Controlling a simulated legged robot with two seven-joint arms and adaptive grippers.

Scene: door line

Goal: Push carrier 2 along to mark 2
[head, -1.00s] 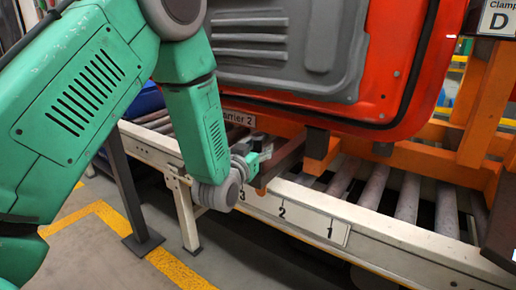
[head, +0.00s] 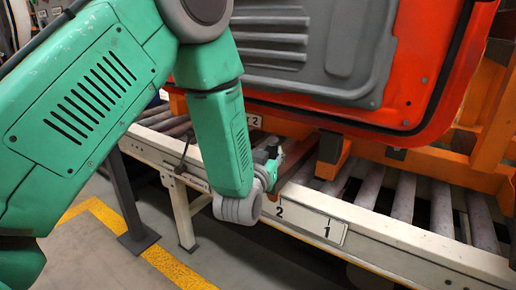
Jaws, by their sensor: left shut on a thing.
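Carrier 2 is an orange frame (head: 372,150) on the roller line, bearing a red door (head: 408,75) with a grey inner panel. Its label plate (head: 254,121) is partly hidden behind my left arm, with the "2" showing. My left gripper (head: 272,166) is shut at the end of a dark reddish bar (head: 298,160) low on the carrier's near side. The white mark strip (head: 307,221) on the front rail shows marks 2 and 1. The gripper is just left of and above mark 2 in the picture. Mark 3 is hidden behind my wrist. My right gripper is out of view.
Bare rollers (head: 404,196) lie right of the carrier's near end, with more rollers at the left. The cream front rail (head: 400,243) runs along the line. A dark post (head: 123,190) and yellow floor lines (head: 110,220) are at the lower left.

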